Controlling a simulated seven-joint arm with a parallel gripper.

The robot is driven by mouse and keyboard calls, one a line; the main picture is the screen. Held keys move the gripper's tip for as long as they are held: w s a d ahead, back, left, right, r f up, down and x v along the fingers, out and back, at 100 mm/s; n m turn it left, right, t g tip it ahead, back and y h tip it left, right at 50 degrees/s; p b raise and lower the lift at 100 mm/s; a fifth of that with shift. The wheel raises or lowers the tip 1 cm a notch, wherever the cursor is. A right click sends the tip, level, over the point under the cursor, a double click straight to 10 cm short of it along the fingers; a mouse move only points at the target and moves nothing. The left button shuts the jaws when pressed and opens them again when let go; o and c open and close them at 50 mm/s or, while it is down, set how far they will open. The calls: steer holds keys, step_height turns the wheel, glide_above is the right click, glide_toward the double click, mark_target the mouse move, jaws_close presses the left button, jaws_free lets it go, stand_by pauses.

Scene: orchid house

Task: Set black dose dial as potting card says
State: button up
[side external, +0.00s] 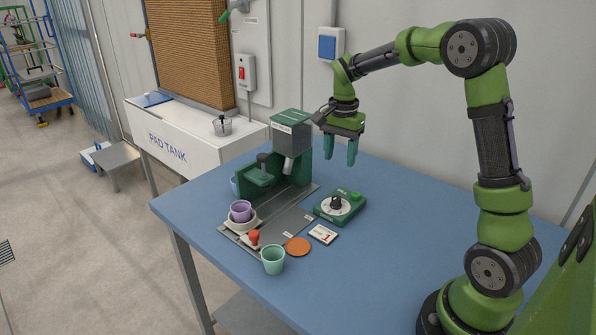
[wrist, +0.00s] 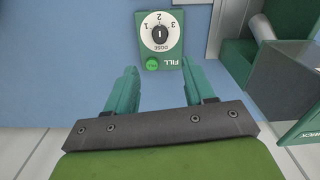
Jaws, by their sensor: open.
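The black dose dial (side external: 336,202) sits on a white round face on a green box (side external: 349,212), on the blue table. In the wrist view the dial (wrist: 159,35) carries a white line that looks roughly upright in the picture, among the numbers 1, 2 and 3. I cannot tell surely which number it marks. The potting card (side external: 323,234) seems to be the small white card lying in front of the box; its marking is too small to read surely. My gripper (side external: 340,158) is open and empty, above and behind the box. The wrist view shows its parted fingers (wrist: 159,74) below the dial.
A green fill button (wrist: 152,65) is beside the dial. A green machine (side external: 291,145) stands left of my gripper. A purple pot (side external: 240,210), a red-knobbed tool (side external: 253,237), a mint cup (side external: 273,260) and an orange disc (side external: 298,246) are nearer the front. The table's right side is clear.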

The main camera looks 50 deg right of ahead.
mark_target(336, 197)
step_height(336, 197, down, 12)
steer(key=shift+f, duration=0.25)
jaws_close()
stand_by(0.4)
steer(key=shift+n, duration=0.4)
steer(key=n, duration=0.5)
steer(key=shift+n, duration=0.3)
steer(key=n, duration=0.5)
steer(key=shift+n, duration=0.3)
